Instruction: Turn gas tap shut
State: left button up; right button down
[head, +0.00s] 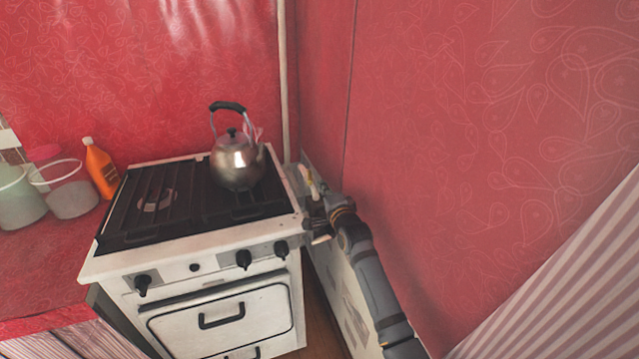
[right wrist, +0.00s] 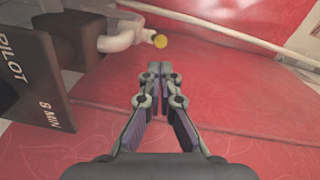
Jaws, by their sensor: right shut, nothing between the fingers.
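A small yellow part (head: 313,188), which looks like the gas tap's handle, shows beside the back right side of the stove, next to the red wall. In the right wrist view a round yellow end (right wrist: 160,41) sits on a pale pipe-like piece (right wrist: 122,33), above and slightly left of my fingertips and apart from them. My right gripper (head: 314,214) is at the stove's right side, just in front of the yellow part. In the right wrist view its fingers (right wrist: 160,72) are closed together with nothing between them. The tap's body is mostly hidden. My left gripper is out of view.
The white stove (head: 115,267) has a steel kettle (head: 236,163) on its back right. An orange bottle (head: 101,170) and jugs (head: 72,197) stand left of it. A brown block lettered "PILOT" (right wrist: 30,80) is left in the wrist view. The red wall (head: 450,130) is close on the right.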

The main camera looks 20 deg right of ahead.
aim_at(310, 177)
jog(key=shift+w+f, duration=0.1)
jog(key=shift+w, duration=1.7)
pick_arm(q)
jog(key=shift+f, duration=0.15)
